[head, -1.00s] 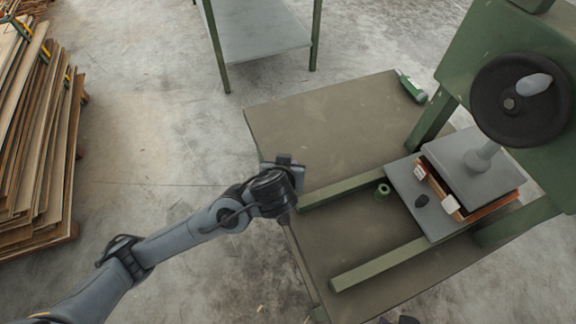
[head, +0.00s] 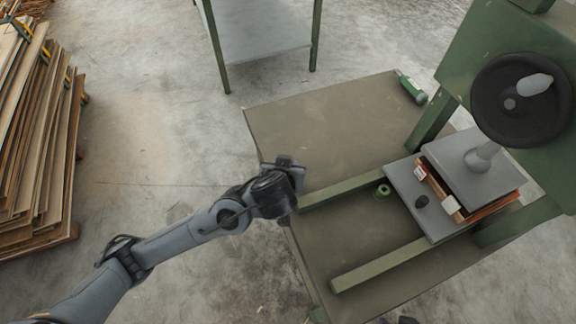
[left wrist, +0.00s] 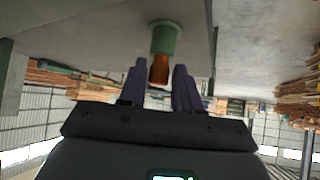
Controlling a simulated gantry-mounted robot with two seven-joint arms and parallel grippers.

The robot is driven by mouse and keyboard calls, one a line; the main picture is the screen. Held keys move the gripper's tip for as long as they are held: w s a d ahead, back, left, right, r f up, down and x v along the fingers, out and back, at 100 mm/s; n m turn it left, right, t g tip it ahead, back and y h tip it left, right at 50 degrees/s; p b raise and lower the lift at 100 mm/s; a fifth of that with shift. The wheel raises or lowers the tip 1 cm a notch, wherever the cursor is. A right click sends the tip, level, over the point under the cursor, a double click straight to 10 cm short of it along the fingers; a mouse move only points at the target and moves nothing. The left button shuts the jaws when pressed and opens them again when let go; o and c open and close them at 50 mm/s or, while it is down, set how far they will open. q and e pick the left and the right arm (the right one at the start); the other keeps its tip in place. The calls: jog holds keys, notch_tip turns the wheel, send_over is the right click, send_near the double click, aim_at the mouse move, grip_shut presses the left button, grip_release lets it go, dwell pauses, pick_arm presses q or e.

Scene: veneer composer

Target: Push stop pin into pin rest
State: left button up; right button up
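In the left wrist view, an orange-brown pin (left wrist: 159,70) sticks out of a green round holder (left wrist: 165,38), taken as the stop pin and its rest. My left gripper (left wrist: 158,66) has its two dark fingers apart, one on each side of the pin, with narrow gaps showing. In the head view my left gripper (head: 286,162) is at the left edge of the brown table; its wrist hides the fingers, the pin and that holder. My right gripper is not clearly in view.
A green bar (head: 342,190) runs from beside my left wrist to a grey press (head: 470,165) with a black handwheel (head: 522,98). A green bottle (head: 411,88) lies at the table's far corner.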

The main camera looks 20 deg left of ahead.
pick_arm(q)
jog(key=o, duration=0.3)
jog(key=p+v, duration=0.3)
jog(key=v, duration=0.6)
jog(key=s+a+f+n+g+h+p, duration=0.1)
jog(key=s+a+f+g+p, duration=0.25)
jog(key=s+p, duration=0.45)
jog(key=s+a+f+g+h+p, duration=0.1)
jog(key=s+a+f+g+p, duration=0.2)
jog(key=s, duration=1)
notch_tip(320, 180, up, 39)
jog(key=w+a+m+p, duration=0.2)
jog(key=m+p, duration=0.3)
jog(key=p, duration=3.3)
jog(key=shift+w+a+t+p, duration=0.25)
jog(key=shift+a+t+p, duration=0.05)
jog(key=shift+a+t, duration=0.15)
